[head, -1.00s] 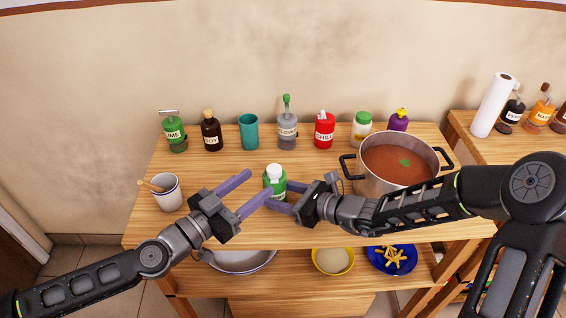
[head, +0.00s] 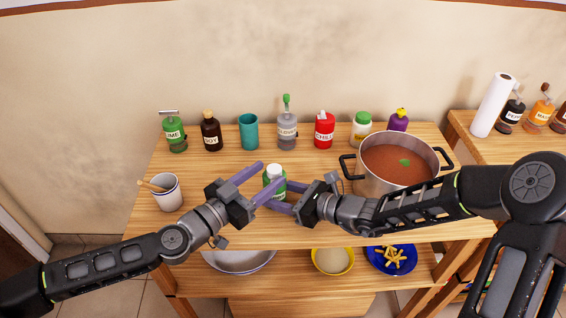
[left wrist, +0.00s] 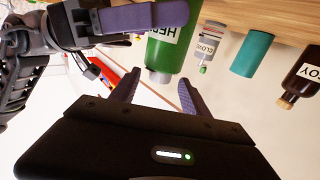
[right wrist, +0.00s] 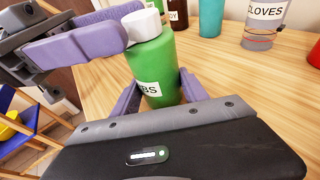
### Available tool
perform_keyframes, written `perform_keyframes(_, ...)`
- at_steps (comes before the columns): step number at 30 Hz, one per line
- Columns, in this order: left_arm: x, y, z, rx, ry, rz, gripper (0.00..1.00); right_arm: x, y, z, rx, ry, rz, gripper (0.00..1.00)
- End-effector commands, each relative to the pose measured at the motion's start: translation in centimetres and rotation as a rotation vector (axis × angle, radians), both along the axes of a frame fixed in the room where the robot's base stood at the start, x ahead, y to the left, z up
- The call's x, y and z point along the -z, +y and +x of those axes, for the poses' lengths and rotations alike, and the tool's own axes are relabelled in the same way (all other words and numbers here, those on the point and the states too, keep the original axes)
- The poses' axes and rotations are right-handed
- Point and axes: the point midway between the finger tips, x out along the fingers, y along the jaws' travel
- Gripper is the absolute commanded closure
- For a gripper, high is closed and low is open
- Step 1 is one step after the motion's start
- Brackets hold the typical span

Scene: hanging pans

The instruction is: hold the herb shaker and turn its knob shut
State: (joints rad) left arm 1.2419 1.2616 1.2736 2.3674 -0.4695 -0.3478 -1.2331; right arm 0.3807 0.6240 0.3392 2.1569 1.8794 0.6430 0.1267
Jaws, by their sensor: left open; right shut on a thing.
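The herb shaker (head: 272,187) is a green bottle with a white knob on top, upright near the middle of the table. My right gripper (head: 277,196) is shut on its green body; in the right wrist view its fingers flank the bottle (right wrist: 157,65). My left gripper (head: 273,174) is open, with its fingers around the level of the white knob (right wrist: 142,25). In the left wrist view the knob (left wrist: 159,76) shows between the open fingers, beyond their tips or close to them; I cannot tell whether they touch it.
A pot of red soup (head: 397,165) stands right of the shaker, near my right forearm. A white cup (head: 168,193) stands at the left. Several bottles and a teal cup (head: 248,132) line the back. The tabletop between the back row and the shaker is clear.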

Motion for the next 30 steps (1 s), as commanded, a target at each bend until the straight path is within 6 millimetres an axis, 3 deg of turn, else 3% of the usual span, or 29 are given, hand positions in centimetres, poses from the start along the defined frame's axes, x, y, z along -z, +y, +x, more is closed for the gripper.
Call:
perform_keyframes(3,-0.1,-1.9,1.7,0.004,-0.002,-0.001,0.46,0.0,0.0,0.0,0.000,0.000,0.000,0.90)
perform_keyframes(9,0.0,-3.9,3.8,0.002,0.000,0.000,0.46,0.0,0.0,0.0,0.000,0.000,0.000,0.90)
perform_keyframes(21,0.0,-4.5,4.5,0.000,0.001,0.000,0.46,0.0,0.0,0.0,0.000,0.000,0.000,0.90)
perform_keyframes(30,0.0,-4.5,4.5,0.000,0.001,-0.001,0.69,0.0,0.0,0.0,0.000,0.000,0.000,0.90)
